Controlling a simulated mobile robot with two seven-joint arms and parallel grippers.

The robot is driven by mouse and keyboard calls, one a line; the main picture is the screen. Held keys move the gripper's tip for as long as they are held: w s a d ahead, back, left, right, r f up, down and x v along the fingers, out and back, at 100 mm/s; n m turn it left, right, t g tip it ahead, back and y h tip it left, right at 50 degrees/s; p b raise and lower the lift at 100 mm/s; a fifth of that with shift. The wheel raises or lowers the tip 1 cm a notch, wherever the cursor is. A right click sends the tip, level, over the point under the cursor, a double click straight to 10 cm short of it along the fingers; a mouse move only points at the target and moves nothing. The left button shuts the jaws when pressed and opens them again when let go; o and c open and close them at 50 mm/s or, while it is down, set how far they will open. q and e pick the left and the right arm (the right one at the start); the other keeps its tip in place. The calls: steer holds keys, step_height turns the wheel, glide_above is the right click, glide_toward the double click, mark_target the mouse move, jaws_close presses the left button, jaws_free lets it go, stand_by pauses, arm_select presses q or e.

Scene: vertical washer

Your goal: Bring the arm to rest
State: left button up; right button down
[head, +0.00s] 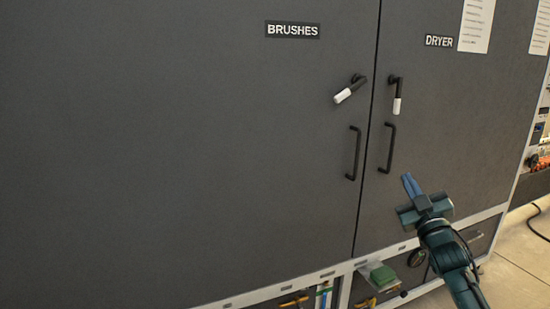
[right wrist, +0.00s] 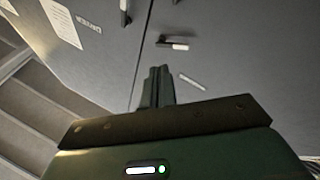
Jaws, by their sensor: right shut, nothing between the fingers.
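My right gripper (head: 411,184) is in front of the lower part of the dryer door (head: 460,130), its fingers pointing up toward the doors. It is shut and empty. In the right wrist view its closed fingers (right wrist: 157,87) stand side by side, with the grey doors behind them. My left gripper is in neither view.
The brushes door (head: 200,150) fills the left. Its latch handle (head: 350,88) is tilted; the dryer latch handle (head: 396,95) hangs down. Bar handles (head: 355,153) and (head: 387,148) stick out beside the door gap. Open floor (head: 515,270) lies at the right.

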steer(key=w+d+f+m+g+h, duration=0.2)
steer(key=d+f+m+g+h, duration=0.3)
steer(key=f, duration=0.4)
steer(key=s+a+f+n+g+y, duration=0.1)
steer(key=s+a+f+y, duration=0.1)
steer(key=s+a+f, duration=0.3)
steer(key=s+a+f+g+y, duration=0.1)
steer(key=s+a+f+g, duration=0.2)
steer(key=f, duration=0.5)
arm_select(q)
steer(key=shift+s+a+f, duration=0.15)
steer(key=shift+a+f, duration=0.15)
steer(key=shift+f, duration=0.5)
arm_select(e)
steer(key=s+a+f+g+y, duration=0.1)
steer(key=s+a+f, duration=0.3)
steer(key=s, duration=0.6)
steer(key=s+a+f+g+y, duration=0.1)
steer(key=s+a+f, duration=0.4)
steer(key=s, duration=0.6)
steer(key=s+a+f+g+y, duration=0.1)
steer(key=s+a+f, duration=0.3)
steer(key=s, duration=0.7)
steer(key=shift+a+f, duration=0.25)
steer(key=shift+a, duration=0.6)
